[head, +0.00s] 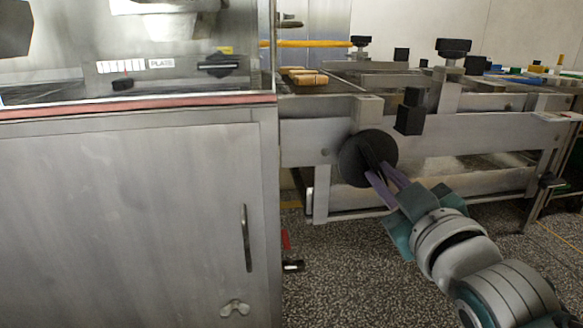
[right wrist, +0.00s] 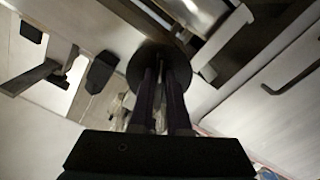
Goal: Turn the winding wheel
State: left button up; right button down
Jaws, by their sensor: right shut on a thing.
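The winding wheel (head: 354,160) is a dark round disc on the front side of the grey metal conveyor frame (head: 450,131). My right gripper (head: 377,172) reaches it from the lower right, with its purple fingers at the wheel's face. It is shut on a part of the wheel, which the fingers mostly hide. In the right wrist view the wheel (right wrist: 160,64) shows as a dark disc at the tips of my right gripper (right wrist: 160,75). My left gripper is in neither view.
A large steel cabinet (head: 130,220) with a door handle (head: 246,238) stands close on the left. Black knobs (head: 410,112) stick out of the frame above and right of the wheel. Speckled floor (head: 340,260) lies open below.

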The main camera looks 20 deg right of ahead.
dwell(0.5)
jog(key=c, duration=0.9)
grip_release()
jog(key=shift+s+a, duration=0.15)
jog(key=shift+s, duration=0.35)
jog(key=p+v, duration=0.1)
jog(key=v, duration=0.8)
jog(key=shift+p, duration=0.4)
jog(key=shift+w, duration=0.1)
